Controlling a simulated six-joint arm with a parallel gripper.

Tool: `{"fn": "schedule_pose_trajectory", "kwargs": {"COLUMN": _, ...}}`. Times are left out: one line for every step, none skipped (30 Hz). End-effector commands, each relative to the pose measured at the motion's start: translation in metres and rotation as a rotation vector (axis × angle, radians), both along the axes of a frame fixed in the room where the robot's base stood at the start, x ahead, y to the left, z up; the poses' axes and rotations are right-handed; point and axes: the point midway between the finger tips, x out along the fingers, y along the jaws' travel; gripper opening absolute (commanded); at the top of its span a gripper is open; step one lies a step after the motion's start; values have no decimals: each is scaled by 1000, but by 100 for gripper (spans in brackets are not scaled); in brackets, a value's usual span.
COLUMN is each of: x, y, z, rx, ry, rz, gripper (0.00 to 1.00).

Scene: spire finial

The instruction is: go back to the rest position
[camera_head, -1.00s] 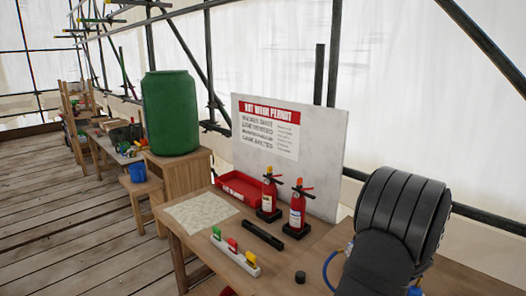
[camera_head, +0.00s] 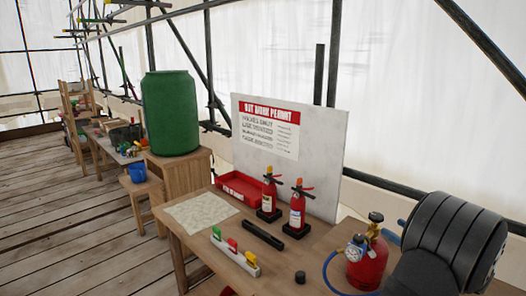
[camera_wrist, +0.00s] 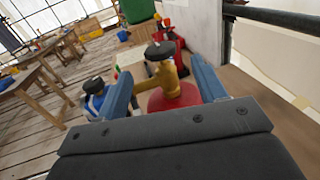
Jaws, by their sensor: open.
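My gripper (camera_wrist: 165,64) shows in the wrist view with its two blue-grey fingers apart. A red gas cylinder (camera_wrist: 172,97) with a brass valve (camera_wrist: 164,72) and a dark knob shows between and beyond the fingers. A blue-rimmed gauge (camera_wrist: 94,93) sits left of it. I cannot tell how far the fingers are from the valve. In the head view the cylinder (camera_head: 368,270) stands upright on the workbench (camera_head: 215,262) at the lower right, with a blue hose. My dark arm link is right of it; my gripper is not visible there.
Two red fire extinguishers (camera_head: 297,212) stand before a hot work permit board (camera_head: 318,150). A red tray (camera_head: 240,190), a dark bar (camera_head: 262,235), a white rack with coloured pieces (camera_head: 235,252) and a small black cap (camera_head: 300,277) are on the bench. A green barrel (camera_head: 170,113) stands behind.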

Motion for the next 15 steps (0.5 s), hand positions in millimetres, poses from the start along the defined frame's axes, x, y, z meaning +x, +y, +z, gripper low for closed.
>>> {"fn": "schedule_pose_trajectory", "kwargs": {"x": -8, "y": -5, "z": 0, "rx": 0, "ry": 0, "rz": -3, "gripper": 64}}
{"fn": "schedule_pose_trajectory", "kwargs": {"x": -12, "y": -8, "z": 0, "rx": 1, "ry": -1, "rz": -3, "gripper": 64}}
{"fn": "schedule_pose_trajectory", "kwargs": {"x": -17, "y": -10, "z": 0, "rx": 1, "ry": -1, "rz": -3, "gripper": 64}}
{"fn": "schedule_pose_trajectory", "kwargs": {"x": -20, "y": -12, "z": 0, "rx": 1, "ry": -1, "rz": -2, "gripper": 64}}
{"fn": "schedule_pose_trajectory", "kwargs": {"x": -22, "y": -14, "z": 0, "rx": 0, "ry": 0, "rz": -2, "gripper": 64}}
{"fn": "schedule_pose_trajectory", "kwargs": {"x": -26, "y": -16, "z": 0, "rx": -1, "ry": -1, "rz": -2, "gripper": 64}}
{"fn": "schedule_pose_trajectory", "kwargs": {"x": -28, "y": -17, "z": 0, "rx": -1, "ry": -1, "rz": -2, "gripper": 64}}
{"fn": "schedule_pose_trajectory", "kwargs": {"x": -30, "y": -18, "z": 0, "rx": -1, "ry": -1, "rz": -1, "gripper": 64}}
{"fn": "schedule_pose_trajectory", "kwargs": {"x": -31, "y": -19, "z": 0, "rx": 0, "ry": -1, "rz": -1, "gripper": 64}}
{"fn": "schedule_pose_trajectory", "kwargs": {"x": -32, "y": -19, "z": 0, "rx": 1, "ry": -1, "rz": -1, "gripper": 64}}
{"fn": "schedule_pose_trajectory", "kwargs": {"x": -33, "y": -20, "z": 0, "rx": 1, "ry": -1, "rz": 0, "gripper": 64}}
{"fn": "schedule_pose_trajectory", "kwargs": {"x": -34, "y": -20, "z": 0, "rx": 1, "ry": -1, "rz": 0, "gripper": 64}}
{"fn": "schedule_pose_trajectory", "kwargs": {"x": -34, "y": -20, "z": 0, "rx": 1, "ry": -1, "rz": 0, "gripper": 64}}
{"fn": "schedule_pose_trajectory", "kwargs": {"x": -34, "y": -20, "z": 0, "rx": 1, "ry": -1, "rz": 0, "gripper": 64}}
{"fn": "schedule_pose_trajectory", "kwargs": {"x": -34, "y": -20, "z": 0, "rx": 1, "ry": -1, "rz": 0, "gripper": 64}}
